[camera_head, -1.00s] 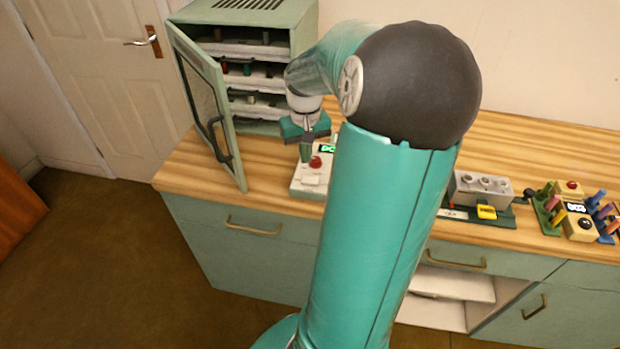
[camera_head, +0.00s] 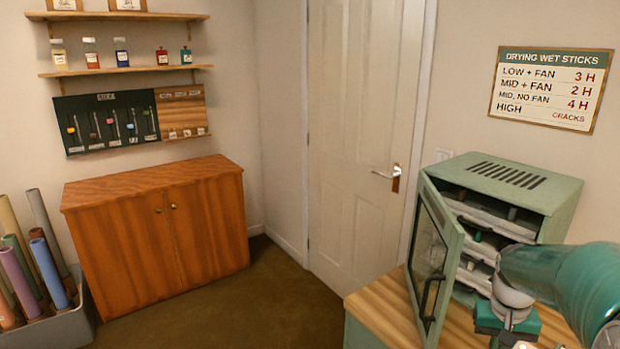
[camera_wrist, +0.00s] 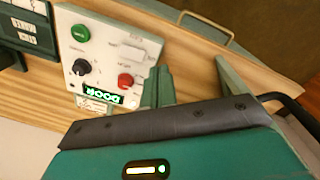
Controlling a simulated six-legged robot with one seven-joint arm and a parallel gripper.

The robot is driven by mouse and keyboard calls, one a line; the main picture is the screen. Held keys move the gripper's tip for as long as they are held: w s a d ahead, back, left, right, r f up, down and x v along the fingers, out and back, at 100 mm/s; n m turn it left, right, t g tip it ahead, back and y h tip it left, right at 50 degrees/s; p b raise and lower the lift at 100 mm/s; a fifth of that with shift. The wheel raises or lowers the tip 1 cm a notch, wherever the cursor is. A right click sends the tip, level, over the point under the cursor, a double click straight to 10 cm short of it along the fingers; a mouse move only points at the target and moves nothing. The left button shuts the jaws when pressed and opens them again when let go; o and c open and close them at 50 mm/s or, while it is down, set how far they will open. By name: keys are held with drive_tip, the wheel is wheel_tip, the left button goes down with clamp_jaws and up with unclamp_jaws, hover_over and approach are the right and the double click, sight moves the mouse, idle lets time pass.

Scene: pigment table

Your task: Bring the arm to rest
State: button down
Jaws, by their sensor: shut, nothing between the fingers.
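My arm (camera_head: 560,280) reaches in from the right edge of the head view. Its wrist and gripper body (camera_head: 508,322) hang in front of the open green cabinet, and the fingertips are cut off at the bottom. In the wrist view my gripper (camera_wrist: 159,72) has its green fingers shut together and empty. They show beside a white control panel (camera_wrist: 108,52) with a red button (camera_wrist: 126,80), a green button (camera_wrist: 80,33), a black knob (camera_wrist: 81,67) and a lit green display (camera_wrist: 103,98). I cannot tell whether the fingers touch the panel.
The green drying cabinet (camera_head: 520,180) stands on the wooden counter (camera_head: 382,303). Its glazed door (camera_head: 432,262) stands open on the left of my gripper. An orange cupboard (camera_head: 160,225), a tub of rolls (camera_head: 60,330) and wall shelves (camera_head: 130,70) are farther left.

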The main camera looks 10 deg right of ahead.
drive_tip(key=w+a+r+n+t+h, duration=0.1)
drive_tip(key=a+r+n, duration=0.15)
drive_tip(key=a, duration=0.65)
drive_tip(key=a+r+n+t+h, duration=0.1)
drive_tip(key=a+r, duration=0.3)
drive_tip(key=a, duration=0.5)
drive_tip(key=s+a+r+n+t+y, duration=0.1)
drive_tip(key=s+a+t, duration=0.1)
drive_tip(key=a, duration=0.4)
drive_tip(key=s+a+r+n+t+y, duration=0.1)
drive_tip(key=s+a+r+n, duration=0.1)
drive_tip(key=s+a, duration=0.2)
drive_tip(key=a, duration=0.3)
drive_tip(key=shift+s+a+r+t+y, duration=0.15)
drive_tip(key=shift+a+t+y, duration=0.15)
drive_tip(key=shift+t, duration=0.1)
